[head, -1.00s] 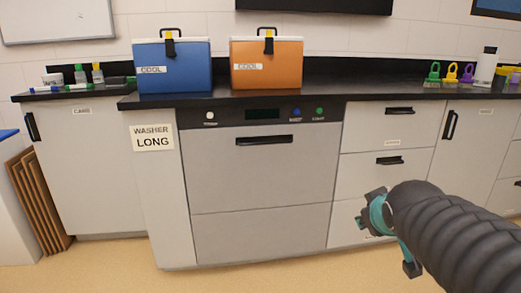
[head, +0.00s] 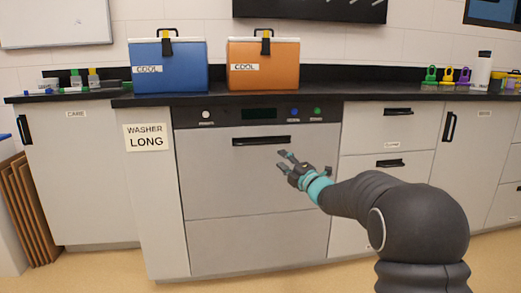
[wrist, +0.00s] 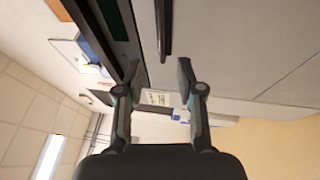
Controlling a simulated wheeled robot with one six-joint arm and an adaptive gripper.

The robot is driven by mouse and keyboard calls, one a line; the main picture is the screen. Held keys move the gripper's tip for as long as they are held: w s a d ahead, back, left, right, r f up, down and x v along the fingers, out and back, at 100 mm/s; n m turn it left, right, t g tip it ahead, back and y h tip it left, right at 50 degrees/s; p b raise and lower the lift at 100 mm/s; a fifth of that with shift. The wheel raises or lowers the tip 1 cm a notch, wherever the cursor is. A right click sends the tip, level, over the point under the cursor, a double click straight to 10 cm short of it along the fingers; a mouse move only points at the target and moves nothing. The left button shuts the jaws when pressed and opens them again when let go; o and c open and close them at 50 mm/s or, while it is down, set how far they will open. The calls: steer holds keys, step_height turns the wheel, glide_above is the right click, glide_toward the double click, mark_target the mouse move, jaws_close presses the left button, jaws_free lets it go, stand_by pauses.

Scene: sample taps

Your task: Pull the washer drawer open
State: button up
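The washer (head: 245,190) is a grey front panel under the black counter, with a dark control strip on top. Its black bar handle (head: 262,141) runs across the upper part of the drawer, which looks shut. My gripper (head: 286,158) is in front of the washer face, a little below and right of the handle's middle. In the wrist view my gripper (wrist: 159,75) has its two fingers apart with nothing between them. The handle (wrist: 164,30) shows there as a dark bar ahead of the fingertips, apart from them.
A sign reading WASHER LONG (head: 146,137) is left of the washer. A blue cooler (head: 168,75) and an orange cooler (head: 263,75) stand on the counter above. Drawers with black handles (head: 390,163) are to the right. Brown boards (head: 30,210) lean at the far left.

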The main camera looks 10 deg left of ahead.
mark_target(261, 144)
steer(key=p+x, duration=0.1)
steer(key=x, duration=1.3)
steer(key=shift+s+a, duration=0.1)
steer(key=shift+a, duration=0.1)
jaws_close()
